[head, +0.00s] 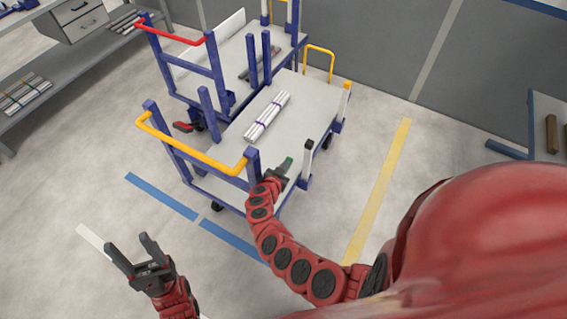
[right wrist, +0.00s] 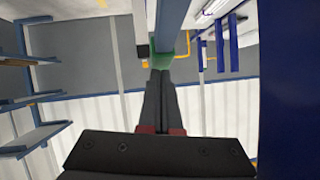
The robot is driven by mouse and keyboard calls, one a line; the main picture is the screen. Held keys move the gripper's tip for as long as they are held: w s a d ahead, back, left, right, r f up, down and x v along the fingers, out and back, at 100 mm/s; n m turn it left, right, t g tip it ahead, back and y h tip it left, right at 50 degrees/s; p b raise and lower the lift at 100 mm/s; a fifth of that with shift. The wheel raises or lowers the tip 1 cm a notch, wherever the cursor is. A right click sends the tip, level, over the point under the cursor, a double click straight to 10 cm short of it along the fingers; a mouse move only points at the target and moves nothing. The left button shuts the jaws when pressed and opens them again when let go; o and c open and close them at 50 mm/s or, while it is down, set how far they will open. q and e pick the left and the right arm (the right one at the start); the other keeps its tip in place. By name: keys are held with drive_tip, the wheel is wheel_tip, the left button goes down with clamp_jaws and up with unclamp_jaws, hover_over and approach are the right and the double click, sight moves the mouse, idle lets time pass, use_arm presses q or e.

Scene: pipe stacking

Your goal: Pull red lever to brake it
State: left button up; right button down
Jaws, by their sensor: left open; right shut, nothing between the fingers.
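A small red lever (head: 183,127) sits low beside the blue-framed carts, near the floor at the left of where they meet. A small green part (head: 287,163) shows at the near right side of the cart with the yellow handle (head: 190,147). My right gripper (head: 281,169) is shut and empty at this green part. In the right wrist view its closed fingers (right wrist: 160,88) point at the green part (right wrist: 163,52); whether they touch it I cannot tell. My left gripper (head: 128,250) is open and empty over the floor, apart from the carts.
White pipes (head: 267,115) lie on the near cart's deck. A second cart with a red handle (head: 170,37) stands behind it. A grey shelf (head: 75,72) is at the left. Blue tape (head: 160,195) and yellow tape (head: 380,190) mark the floor, which is free at both sides.

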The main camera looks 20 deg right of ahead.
drive_tip(key=shift+d+f, duration=0.1)
drive_tip(key=shift+f, duration=0.05)
idle(0.5)
drive_tip(key=s+a+r+p, duration=0.3)
drive_tip(key=s+a+r, duration=0.3)
drive_tip(key=s+r, duration=0.1)
drive_tip(key=shift+s+a+r+p, duration=0.2)
drive_tip(key=shift+s+r+p, duration=0.15)
drive_tip(key=shift+r, duration=0.55)
